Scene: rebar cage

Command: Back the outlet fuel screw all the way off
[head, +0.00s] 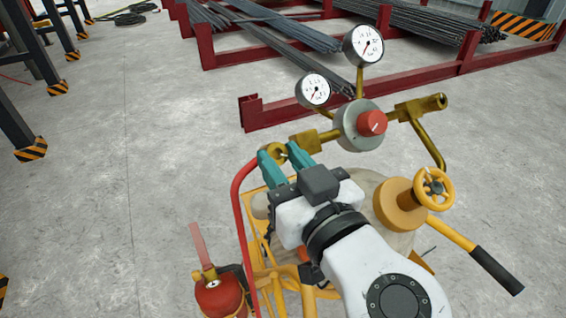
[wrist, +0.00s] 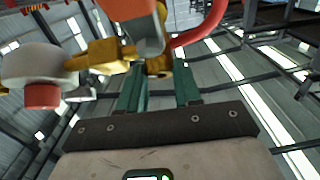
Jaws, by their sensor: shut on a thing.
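The outlet fuel screw (head: 275,151) is a small brass fitting at the left end of the regulator's outlet, where the red hose (head: 240,205) begins. My gripper (head: 283,157) has its teal fingers at this fitting, one on each side, and is shut on it. In the wrist view, the brass screw (wrist: 158,66) sits between the fingertips of my gripper (wrist: 160,76). The fingers hide part of the screw, and its thread is not visible. The regulator (head: 350,128) is a grey round body with a red knob (head: 372,123).
Two gauges (head: 364,45) stand above the regulator. A brass pipe, a yellow handwheel (head: 434,188) and a black-gripped handle (head: 497,271) are on the right. A red bottle (head: 221,298) is at lower left. Red racks (head: 360,107) with rebar lie behind.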

